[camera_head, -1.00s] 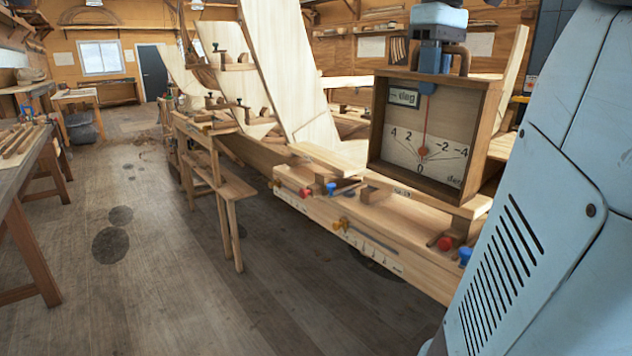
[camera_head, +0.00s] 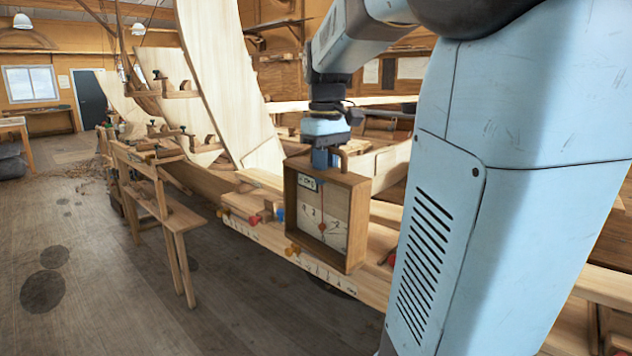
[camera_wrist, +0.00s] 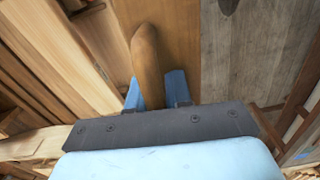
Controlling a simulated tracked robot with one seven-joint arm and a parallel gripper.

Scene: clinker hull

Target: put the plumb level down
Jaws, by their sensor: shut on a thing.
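The plumb level (camera_head: 327,216) is a square wooden box with a pale dial face, a red pointer and a brown handle on top. In the head view it hangs upright from my gripper (camera_head: 322,157), in front of the long pale beam. Whether its bottom touches anything is hard to tell. In the wrist view my gripper (camera_wrist: 155,95) has its blue fingers shut on the brown handle of the plumb level (camera_wrist: 146,58). Its dial is hidden from that view.
The pale beam (camera_head: 262,240) carries a printed scale and red, blue and yellow knobs (camera_head: 280,213). Curved hull planks (camera_head: 222,80) rise behind it. A wooden trestle (camera_head: 165,215) stands to the left. Open floor (camera_head: 100,270) lies at the front left.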

